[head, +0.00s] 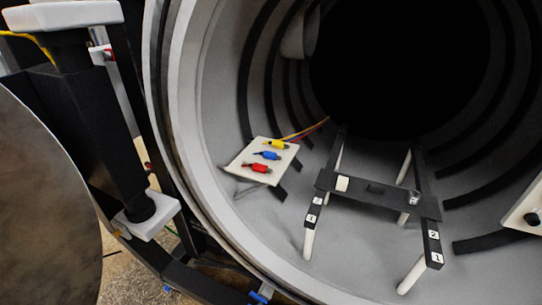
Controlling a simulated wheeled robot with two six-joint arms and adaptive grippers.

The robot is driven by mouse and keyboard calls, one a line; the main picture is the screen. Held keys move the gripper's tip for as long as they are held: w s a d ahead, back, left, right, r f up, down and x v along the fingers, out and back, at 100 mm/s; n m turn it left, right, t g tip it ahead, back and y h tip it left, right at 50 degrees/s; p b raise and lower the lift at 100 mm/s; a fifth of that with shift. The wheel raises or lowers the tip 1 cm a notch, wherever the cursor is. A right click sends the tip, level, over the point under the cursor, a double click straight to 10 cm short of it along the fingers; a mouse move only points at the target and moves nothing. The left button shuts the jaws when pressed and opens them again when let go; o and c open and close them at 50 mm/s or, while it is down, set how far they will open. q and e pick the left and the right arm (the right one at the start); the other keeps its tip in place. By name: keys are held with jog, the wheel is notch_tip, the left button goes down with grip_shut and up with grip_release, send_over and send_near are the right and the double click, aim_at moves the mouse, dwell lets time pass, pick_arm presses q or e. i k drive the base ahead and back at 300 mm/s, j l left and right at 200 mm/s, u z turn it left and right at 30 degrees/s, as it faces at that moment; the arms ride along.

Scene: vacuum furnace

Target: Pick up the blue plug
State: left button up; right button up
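The blue plug (267,155) lies on a small white panel (238,164) inside the furnace chamber, left of the middle of the head view. It sits between a yellow plug (277,144) above it and a red plug (257,167) below it. Thin yellow and red wires run from the panel area toward the back right. Neither of my grippers shows in the head view, and nothing is touching the blue plug.
The round chamber rim (171,100) surrounds the opening. A black rack (390,200) on white rods stands right of the panel, carrying a white block (342,184) and a small shiny cylinder (413,197). A black and white hinge column (85,130) and grey door (45,215) are at left.

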aim_at(273, 156)
jog(key=z, duration=1.95)
jog(key=u, duration=1.9)
jog(key=j+z, duration=0.7)
jog(key=z, duration=0.15)
jog(key=j+z, duration=0.4)
jog(key=k+l, duration=0.05)
jog(key=l, duration=0.05)
